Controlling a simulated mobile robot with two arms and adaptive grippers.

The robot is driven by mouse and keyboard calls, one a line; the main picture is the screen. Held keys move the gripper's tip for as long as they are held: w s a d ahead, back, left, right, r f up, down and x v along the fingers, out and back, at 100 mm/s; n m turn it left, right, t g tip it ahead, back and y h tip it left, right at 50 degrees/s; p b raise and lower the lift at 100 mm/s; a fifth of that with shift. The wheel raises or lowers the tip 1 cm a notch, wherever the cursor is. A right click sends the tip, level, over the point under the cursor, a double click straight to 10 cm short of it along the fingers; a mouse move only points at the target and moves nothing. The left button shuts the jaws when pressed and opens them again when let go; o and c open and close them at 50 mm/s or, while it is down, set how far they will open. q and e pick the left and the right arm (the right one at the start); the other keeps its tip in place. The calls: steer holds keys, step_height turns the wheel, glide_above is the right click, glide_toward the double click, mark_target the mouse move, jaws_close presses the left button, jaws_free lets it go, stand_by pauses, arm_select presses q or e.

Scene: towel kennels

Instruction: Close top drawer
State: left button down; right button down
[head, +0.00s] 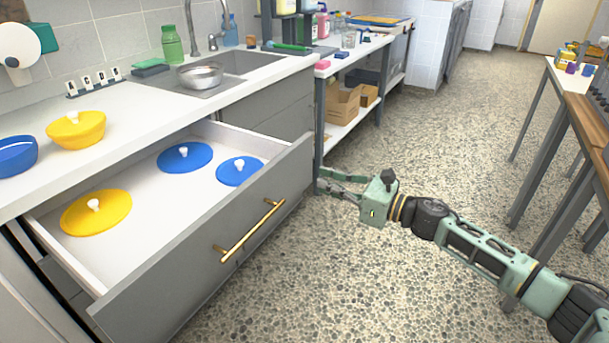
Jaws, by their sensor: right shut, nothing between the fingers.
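The top drawer (190,262) is pulled well out from under the counter; its front is grey with a long brass handle (248,231). Inside lie a yellow lid (84,217) and two blue lids (172,161), all with white knobs. My right gripper (322,182) reaches in from the right, beside the drawer front's far right end. Its fingers are shut and empty, pointing left; they are close to the front panel, but I cannot tell whether they touch it. My left gripper is not in view.
The counter (130,108) holds a yellow bowl (77,133), a blue bowl (16,156) and a sink (225,70) with a metal bowl. A shelf unit (349,124) stands beyond the drawer. Tables (575,112) line the right side. The speckled floor between is clear.

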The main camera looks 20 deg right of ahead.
mark_target(294, 172)
steer(key=x, duration=0.5)
steer(key=shift+w+a, duration=0.5)
steer(key=shift+w, duration=0.15)
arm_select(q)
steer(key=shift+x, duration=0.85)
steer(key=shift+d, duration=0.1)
